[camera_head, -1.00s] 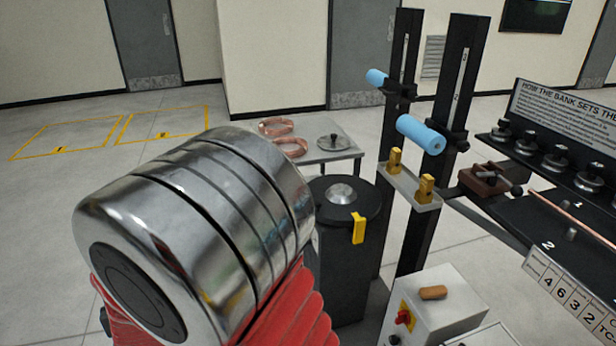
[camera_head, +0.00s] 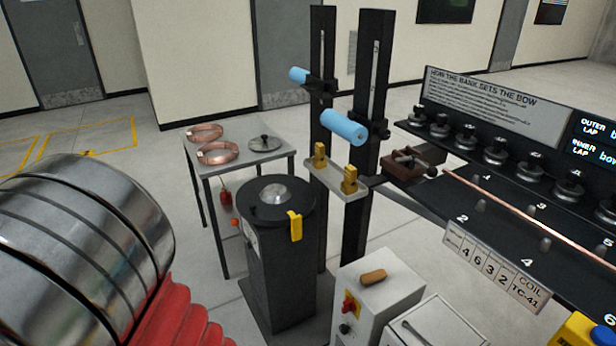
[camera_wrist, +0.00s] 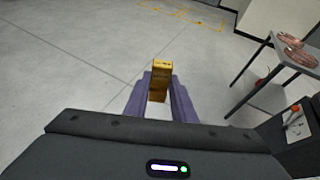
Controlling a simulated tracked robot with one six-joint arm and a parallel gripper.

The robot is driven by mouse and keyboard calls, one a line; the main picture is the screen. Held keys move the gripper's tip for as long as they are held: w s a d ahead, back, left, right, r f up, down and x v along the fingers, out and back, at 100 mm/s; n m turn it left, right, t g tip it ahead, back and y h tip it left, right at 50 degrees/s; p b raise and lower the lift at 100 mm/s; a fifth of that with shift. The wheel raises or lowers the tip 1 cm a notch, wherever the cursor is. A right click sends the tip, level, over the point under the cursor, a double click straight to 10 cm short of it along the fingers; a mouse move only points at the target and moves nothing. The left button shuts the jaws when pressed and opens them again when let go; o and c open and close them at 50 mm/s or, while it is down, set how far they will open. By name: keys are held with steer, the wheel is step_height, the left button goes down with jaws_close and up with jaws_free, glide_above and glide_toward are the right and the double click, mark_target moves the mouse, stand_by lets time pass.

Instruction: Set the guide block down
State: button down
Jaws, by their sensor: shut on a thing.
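A brass-yellow block (camera_wrist: 161,68), which looks like the guide block, stands between the two purple fingers of my gripper (camera_wrist: 160,86) in the wrist view. The fingers are shut on it, and bare floor is behind it. Its lower part is partly hidden between the fingers. Two similar brass pieces (camera_head: 349,179) stand on a light plate (camera_head: 334,187) between two dark uprights.
A grey table (camera_head: 281,151) holds copper coils (camera_head: 217,152). A dark pedestal (camera_head: 275,262) with a yellow clip stands before it. Blue rollers (camera_head: 344,128) sit on the uprights. A black bench (camera_head: 510,235) with a copper tube is at right. Open floor lies left.

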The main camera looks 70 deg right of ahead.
steer(key=d+r+m+g+h, duration=0.35)
steer(key=d+r, duration=0.25)
steer(key=d, duration=0.8)
steer(key=d+r+m+g+h, duration=0.2)
steer(key=d+r+m+h, duration=0.25)
steer(key=d, duration=0.95)
steer(key=s+d+r+m+g, duration=0.2)
steer(key=s+d, duration=0.2)
steer(key=d, duration=0.2)
steer(key=s+d+r+m+g+h, duration=0.1)
steer(key=s+d+r+m+g, duration=0.15)
steer(key=d, duration=0.45)
steer(key=s+d+r+m+g, duration=0.1)
steer(key=s+d+r+g, duration=0.1)
steer(key=s+d+r, duration=0.3)
steer(key=s+d+r+m+g+y, duration=0.1)
steer(key=s+d+m+g, duration=0.2)
steer(key=s, duration=0.7)
steer(key=s+d+r+m+g+y, duration=0.1)
steer(key=s+d+r+m+g, duration=0.1)
steer(key=s+d, duration=0.6)
steer(key=s+d+r+m+g, duration=0.2)
steer(key=s+d+m+g, duration=0.2)
steer(key=s, duration=0.8)
steer(key=shift+d+g+y, duration=0.3)
steer(key=shift+d+y, duration=0.1)
steer(key=shift+d, duration=0.7)
steer(key=shift+w+f, duration=0.1)
steer(key=shift+f, duration=3)
